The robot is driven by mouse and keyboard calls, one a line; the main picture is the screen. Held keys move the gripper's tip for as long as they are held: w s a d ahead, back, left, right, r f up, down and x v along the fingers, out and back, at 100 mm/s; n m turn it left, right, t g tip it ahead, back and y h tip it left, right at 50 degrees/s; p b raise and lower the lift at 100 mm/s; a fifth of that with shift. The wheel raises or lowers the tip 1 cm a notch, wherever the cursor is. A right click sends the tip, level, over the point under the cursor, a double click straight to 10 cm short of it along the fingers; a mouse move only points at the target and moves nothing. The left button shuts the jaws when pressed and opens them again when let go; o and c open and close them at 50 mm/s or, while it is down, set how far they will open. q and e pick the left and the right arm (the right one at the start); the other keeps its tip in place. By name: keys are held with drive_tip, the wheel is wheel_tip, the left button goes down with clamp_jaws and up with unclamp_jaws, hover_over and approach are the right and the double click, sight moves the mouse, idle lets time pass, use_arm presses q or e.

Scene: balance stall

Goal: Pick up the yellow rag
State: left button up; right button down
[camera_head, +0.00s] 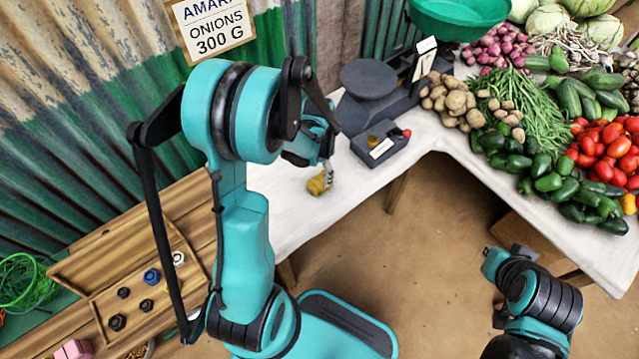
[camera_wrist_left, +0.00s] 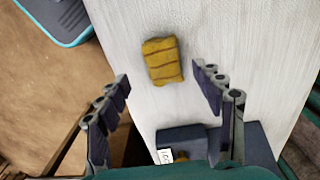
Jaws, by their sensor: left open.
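The yellow rag (camera_head: 320,183) is a small folded cloth on the white table top (camera_head: 269,183). In the left wrist view the rag (camera_wrist_left: 163,60) shows darker stripes and lies flat, a little ahead of the gap between the fingertips. My left gripper (camera_wrist_left: 160,76) is open and empty, with one finger to each side and the rag apart from both. In the head view my left gripper (camera_head: 327,168) is just above the rag and partly hidden by my wrist.
A dark balance scale (camera_head: 376,105) with a labelled base stands close behind the rag; its base (camera_wrist_left: 182,140) also shows in the wrist view. Vegetables fill the right table. A wooden tray (camera_head: 103,313) with dark weights is at the lower left. Bare table surrounds the rag.

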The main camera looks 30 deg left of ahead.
sight(320, 180)
use_arm(q)
wheel_tip(320, 180, down, 2)
drive_tip(key=shift+w+f+b, duration=0.1)
drive_tip(key=shift+f+b, duration=0.05)
drive_tip(key=shift+b, duration=0.3)
drive_tip(key=f+b, duration=0.1)
drive_tip(key=f, duration=0.2)
drive_tip(key=w+f+b, duration=0.1)
drive_tip(key=f, duration=0.1)
drive_tip(key=shift+f+b, duration=0.15)
drive_tip(key=shift+b, duration=0.2)
drive_tip(key=shift+s, duration=0.1)
drive_tip(key=shift+c, duration=0.3)
drive_tip(key=c, duration=1.2)
